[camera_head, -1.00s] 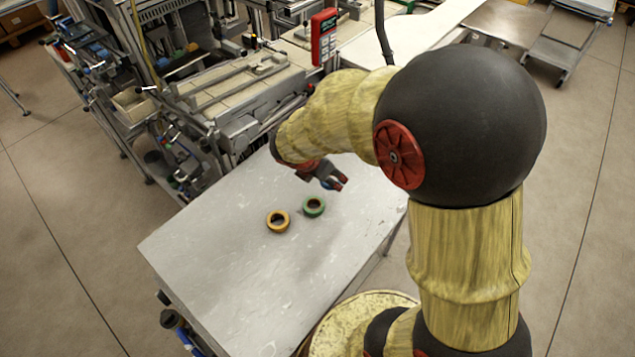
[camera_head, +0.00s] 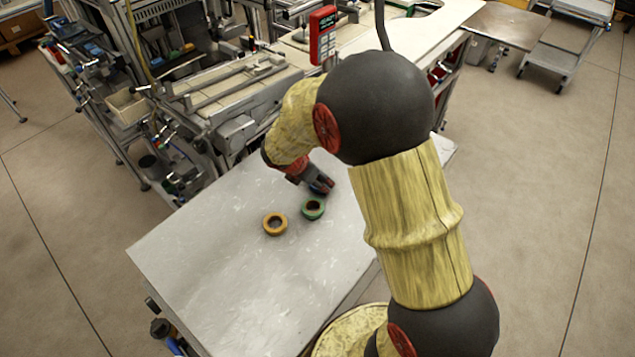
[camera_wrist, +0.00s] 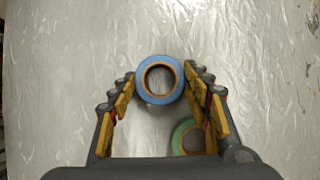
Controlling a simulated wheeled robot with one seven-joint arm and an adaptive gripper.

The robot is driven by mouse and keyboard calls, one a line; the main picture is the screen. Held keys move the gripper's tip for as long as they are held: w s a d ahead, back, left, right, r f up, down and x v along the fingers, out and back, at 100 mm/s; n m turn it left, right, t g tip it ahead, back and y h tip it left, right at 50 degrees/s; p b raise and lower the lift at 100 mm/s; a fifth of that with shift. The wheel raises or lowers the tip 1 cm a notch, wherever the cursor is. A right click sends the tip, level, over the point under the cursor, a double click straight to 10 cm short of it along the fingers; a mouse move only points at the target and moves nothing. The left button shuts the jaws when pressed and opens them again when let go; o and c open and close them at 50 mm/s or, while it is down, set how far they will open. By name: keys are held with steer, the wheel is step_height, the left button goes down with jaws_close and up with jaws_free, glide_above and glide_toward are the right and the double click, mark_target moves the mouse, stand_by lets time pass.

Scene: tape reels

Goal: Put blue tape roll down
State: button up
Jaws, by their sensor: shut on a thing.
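My gripper (camera_head: 320,187) is over the far part of the grey metal table (camera_head: 215,285). In the wrist view my gripper (camera_wrist: 159,77) is shut on the blue tape roll (camera_wrist: 160,99), which sits flat-side up between the two fingertips. The blue roll is not clearly visible in the head view. I cannot tell whether it touches the table. A green tape roll (camera_head: 311,217) lies on the table just below my gripper in the head view. In the wrist view the green roll (camera_wrist: 176,138) is partly hidden by the right finger.
A yellow-orange tape roll (camera_head: 275,233) lies left of the green one. The table's near left part is clear. A workbench with metal fixtures (camera_head: 235,105) stands along the far left side, with a red handheld device (camera_head: 323,35) upright on it.

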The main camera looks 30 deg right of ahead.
steer(key=shift+r, duration=0.1)
steer(key=o, duration=1.2)
